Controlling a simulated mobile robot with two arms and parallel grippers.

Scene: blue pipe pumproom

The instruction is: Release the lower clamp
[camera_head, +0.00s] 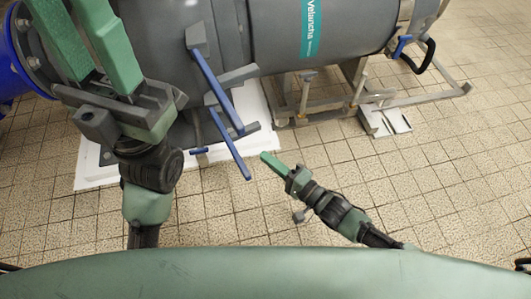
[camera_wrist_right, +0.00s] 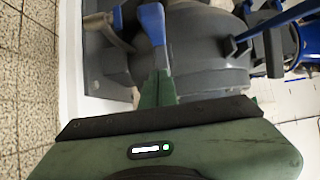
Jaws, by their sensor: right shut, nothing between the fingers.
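Two blue clamp levers show on the grey vessel in the head view. The upper lever (camera_head: 218,92) slants down to the right from a grey bracket. The lower lever (camera_head: 231,146) slants down to the right below it, its free end over the floor. My right gripper (camera_head: 264,156) is shut and empty, just right of the lower lever's end. In the right wrist view, a blue lever (camera_wrist_right: 152,24) appears directly beyond the gripper's green fingertips (camera_wrist_right: 156,75); I cannot tell whether they touch. My left gripper (camera_head: 84,30) is open and raised at upper left, its tips near the top edge.
The large grey vessel (camera_head: 350,25) runs across the top. A blue flange (camera_head: 18,55) is at far left. A metal support frame (camera_head: 400,100) stands at right, below another blue-handled clamp (camera_head: 401,46). Tiled floor (camera_head: 440,190) is clear at lower right.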

